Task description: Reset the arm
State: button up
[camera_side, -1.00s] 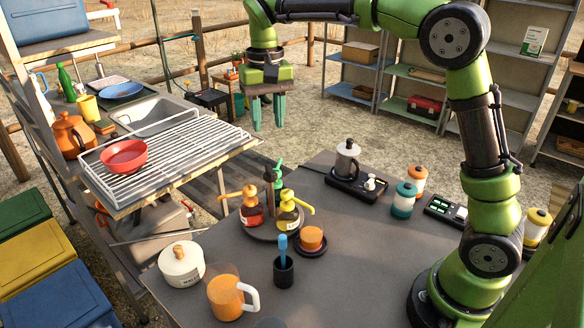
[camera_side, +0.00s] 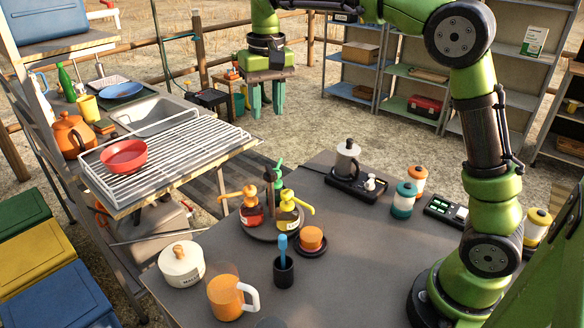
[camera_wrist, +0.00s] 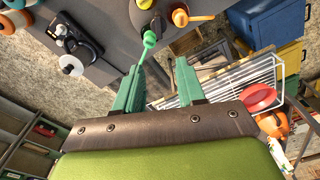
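My gripper (camera_side: 266,98) hangs above the ground beyond the tailgate table in the side view, its green fingers pointing down. In the wrist view its two green fingers (camera_wrist: 160,88) stand apart with a clear gap between them. I see nothing held between them. The gripper is well away from the table (camera_side: 205,303) and touches nothing that I can see.
Pump bottles (camera_side: 251,209) stand on a round tray. A moka pot (camera_side: 347,160), jars (camera_side: 403,199), an orange mug (camera_side: 226,296) and a white pot (camera_side: 181,264) share the table. A red bowl (camera_side: 124,156) sits on the rack (camera_side: 180,160). Shelves (camera_side: 410,80) stand behind.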

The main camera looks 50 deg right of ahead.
jog(key=s+f+t+y, duration=0.1)
jog(key=s+f+t, duration=0.1)
jog(key=s, duration=0.8)
jog(key=s+f+t+y, duration=0.1)
jog(key=s+t, duration=0.3)
jog(key=s, duration=0.7)
jog(key=shift+a+f+n+t, duration=0.3)
jog(key=shift+f+n, duration=0.1)
jog(key=shift+f, duration=0.4)
